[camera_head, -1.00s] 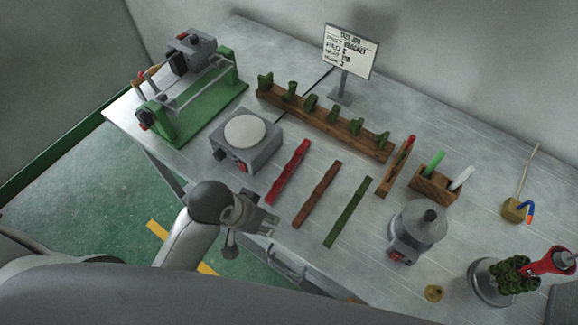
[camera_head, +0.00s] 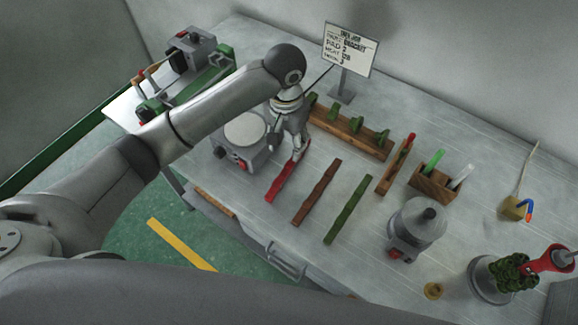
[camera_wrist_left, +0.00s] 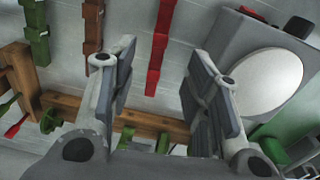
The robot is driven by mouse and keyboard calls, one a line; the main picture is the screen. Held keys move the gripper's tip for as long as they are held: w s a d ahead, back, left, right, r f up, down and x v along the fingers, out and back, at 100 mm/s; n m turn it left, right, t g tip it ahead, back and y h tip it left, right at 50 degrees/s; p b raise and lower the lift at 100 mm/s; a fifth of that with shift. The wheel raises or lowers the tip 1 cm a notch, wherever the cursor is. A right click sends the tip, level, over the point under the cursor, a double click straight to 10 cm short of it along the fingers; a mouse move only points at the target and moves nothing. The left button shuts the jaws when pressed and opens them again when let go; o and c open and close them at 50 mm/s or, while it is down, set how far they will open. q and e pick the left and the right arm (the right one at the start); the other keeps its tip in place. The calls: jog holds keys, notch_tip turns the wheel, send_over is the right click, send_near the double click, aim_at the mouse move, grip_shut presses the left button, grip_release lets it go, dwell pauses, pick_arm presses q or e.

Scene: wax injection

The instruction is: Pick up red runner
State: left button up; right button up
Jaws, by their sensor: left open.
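The red runner (camera_head: 282,180) lies on the grey table, left of a brown runner (camera_head: 315,193) and a green runner (camera_head: 348,210). My left gripper (camera_head: 297,152) is over the runner's far end, pointing down, and covers part of that end. In the left wrist view the gripper (camera_wrist_left: 160,90) is open, and the red runner (camera_wrist_left: 158,50) shows between its two fingers with nothing held. In the head view I cannot tell whether the fingers touch the runner. My right gripper is not in view.
A grey hot-plate device (camera_head: 237,155) stands close left of the gripper. A wooden rack (camera_head: 345,132) with green pieces lies behind. A grey pot (camera_head: 415,228), a pen holder (camera_head: 435,185) and a small wooden stand (camera_head: 392,172) are to the right.

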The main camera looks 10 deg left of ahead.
pick_arm(q)
send_over(289, 165)
jog(key=f, duration=0.4)
jog(key=shift+w+a+f+p, duration=0.1)
jog(key=shift+a+f+p, duration=0.25)
jog(key=shift+f+p, duration=0.05)
jog(key=f, duration=0.1)
jog(key=f+p, duration=0.1)
jog(key=f, duration=0.2)
jog(key=shift+d+f+p, duration=0.35)
jog(key=shift+f, duration=0.4)
jog(key=shift+c, duration=0.4)
grip_shut()
